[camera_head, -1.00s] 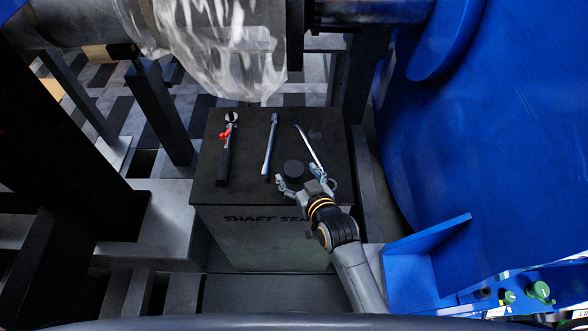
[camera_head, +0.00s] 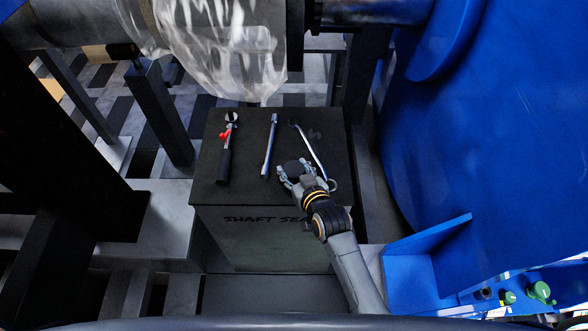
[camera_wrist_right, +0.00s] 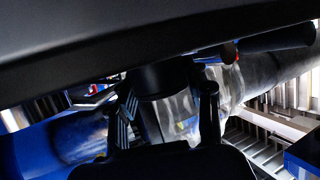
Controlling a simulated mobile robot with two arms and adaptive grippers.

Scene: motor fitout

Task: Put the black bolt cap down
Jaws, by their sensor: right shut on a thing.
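The black bolt cap (camera_head: 293,168) is a short dark disc at the front right part of the dark box top (camera_head: 250,190). My right gripper (camera_head: 294,173) is shut on it, with a finger on each side. In the right wrist view the dark round cap (camera_wrist_right: 158,80) shows between the two fingers of the right gripper (camera_wrist_right: 166,92). I cannot tell whether the cap touches the box top or is just above it. My left gripper is not in view.
A ratchet tool with a red part (camera_head: 225,150), a silver bar (camera_head: 270,145) and a wrench (camera_head: 310,153) lie on the box. A large blue housing (camera_head: 480,140) stands on the right. Clear plastic wrap (camera_head: 230,55) hangs behind. The box's front left is bare.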

